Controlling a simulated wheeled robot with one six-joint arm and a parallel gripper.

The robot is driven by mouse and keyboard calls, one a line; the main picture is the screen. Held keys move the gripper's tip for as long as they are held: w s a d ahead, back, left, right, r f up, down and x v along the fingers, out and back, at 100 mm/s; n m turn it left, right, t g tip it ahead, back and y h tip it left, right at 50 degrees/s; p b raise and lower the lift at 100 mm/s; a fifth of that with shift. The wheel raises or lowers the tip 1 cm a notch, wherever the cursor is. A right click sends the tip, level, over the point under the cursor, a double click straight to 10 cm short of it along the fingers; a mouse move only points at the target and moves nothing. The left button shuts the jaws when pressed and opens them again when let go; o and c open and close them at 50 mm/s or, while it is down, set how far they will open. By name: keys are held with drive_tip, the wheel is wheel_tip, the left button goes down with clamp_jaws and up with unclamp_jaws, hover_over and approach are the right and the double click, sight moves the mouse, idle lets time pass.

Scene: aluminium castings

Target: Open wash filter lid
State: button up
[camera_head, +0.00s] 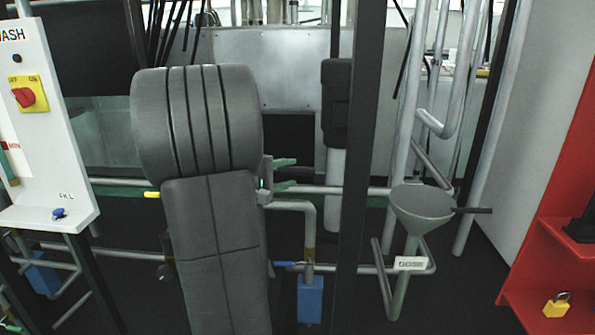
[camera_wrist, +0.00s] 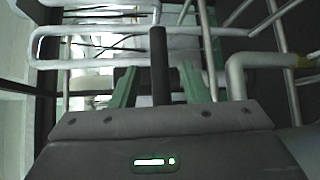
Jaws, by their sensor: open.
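No part is labelled as the wash filter lid, and I cannot tell for certain which one it is. A grey funnel-shaped vessel (camera_head: 420,205) stands on pipes at the right in the head view, with a dark handle (camera_head: 472,210) sticking out to its right. My gripper (camera_head: 285,174) is left of it, partly behind my grey arm, its green fingers apart. In the wrist view my gripper (camera_wrist: 159,70) is open. A dark rod (camera_wrist: 159,50) appears between its two green fingers; whether it lies between them or beyond is unclear.
A dark upright post (camera_head: 358,150) stands between my gripper and the funnel. Pale pipes (camera_head: 400,150) run around it. A white panel (camera_head: 40,120) with a red switch (camera_head: 28,97) is at left. A red cabinet (camera_head: 560,250) with a yellow padlock (camera_head: 557,306) is at right.

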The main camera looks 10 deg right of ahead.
sight(294, 172)
drive_tip(key=shift+x, duration=1.85)
drive_tip(key=shift+r, duration=0.1)
clamp_jaws()
